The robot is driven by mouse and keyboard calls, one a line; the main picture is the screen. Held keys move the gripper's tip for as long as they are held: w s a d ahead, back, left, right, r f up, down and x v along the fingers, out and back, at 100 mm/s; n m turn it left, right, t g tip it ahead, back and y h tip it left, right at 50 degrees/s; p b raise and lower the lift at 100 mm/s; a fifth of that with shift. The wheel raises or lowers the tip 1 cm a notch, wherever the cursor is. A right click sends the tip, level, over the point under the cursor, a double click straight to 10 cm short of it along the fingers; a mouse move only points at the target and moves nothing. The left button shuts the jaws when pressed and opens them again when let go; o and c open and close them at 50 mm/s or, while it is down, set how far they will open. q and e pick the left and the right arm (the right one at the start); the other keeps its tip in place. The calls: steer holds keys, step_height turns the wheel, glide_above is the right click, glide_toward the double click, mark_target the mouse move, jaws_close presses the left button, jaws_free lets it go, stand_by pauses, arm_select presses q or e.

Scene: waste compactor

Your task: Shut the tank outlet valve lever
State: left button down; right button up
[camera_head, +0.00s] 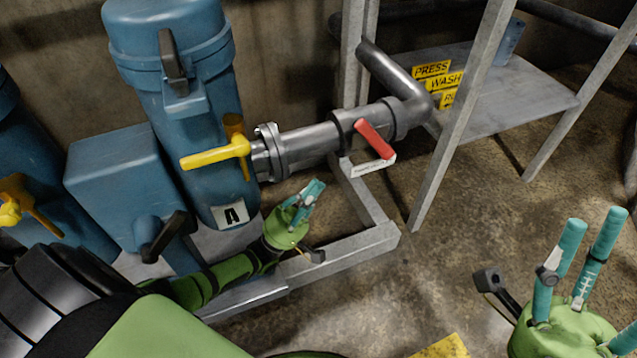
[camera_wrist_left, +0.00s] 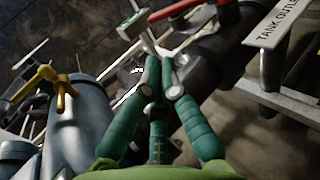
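The tank outlet valve has a red lever (camera_head: 374,139) on a dark grey pipe (camera_head: 309,141), right of the blue tank marked A (camera_head: 206,145). The lever lies at a slant, down to the right. A white label (camera_head: 373,167) hangs under it; in the left wrist view a label (camera_wrist_left: 272,24) reads "TANK OUTL". My left gripper (camera_head: 308,195), with teal fingers, is below the pipe and left of the lever, apart from it. Its fingers (camera_wrist_left: 160,62) lie close together in the wrist view; their opening is unclear. My right gripper (camera_head: 590,235) is open and empty at lower right.
A yellow handle (camera_head: 215,154) sticks out from tank A. A grey metal frame (camera_head: 345,258) runs under the pipe, with an upright post (camera_head: 462,115) right of the lever. Yellow signs (camera_head: 432,69) stand behind. Concrete floor (camera_head: 475,210) is clear at the right.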

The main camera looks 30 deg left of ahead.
mark_target(374, 139)
steer(key=w+f+m+g+h+p, duration=0.2)
steer(key=w+f+g+h+p, duration=0.5)
steer(key=w+f+g, duration=0.4)
arm_select(q)
steer(key=s+d+r+n+y, duration=0.1)
steer(key=s+d+n+y, duration=0.2)
steer(key=n+y, duration=0.65)
steer(key=s+d+r+n+y, duration=0.1)
steer(key=s+d+n+y, duration=0.15)
steer(key=n+y, duration=0.7)
steer(key=w+r+m+y, duration=0.3)
steer(key=w+r, duration=0.3)
steer(key=w, duration=0.4)
steer(key=shift+w+r+g+y, duration=0.2)
steer(key=shift+w+g+y, duration=0.1)
steer(key=shift+w, duration=0.05)
arm_select(e)
step_height(374, 139, down, 9)
steer(key=s+d+m+g+h, duration=0.1)
steer(key=s+d+g+h, duration=0.1)
steer(key=g, duration=0.1)
steer(key=shift+s+g+h, duration=0.2)
steer(key=shift+g+h, duration=0.1)
steer(key=shift+h, duration=0.1)
arm_select(q)
steer(key=shift+a+p, duration=0.1)
steer(key=shift+p, duration=0.2)
arm_select(e)
steer(key=shift+d+f, duration=0.1)
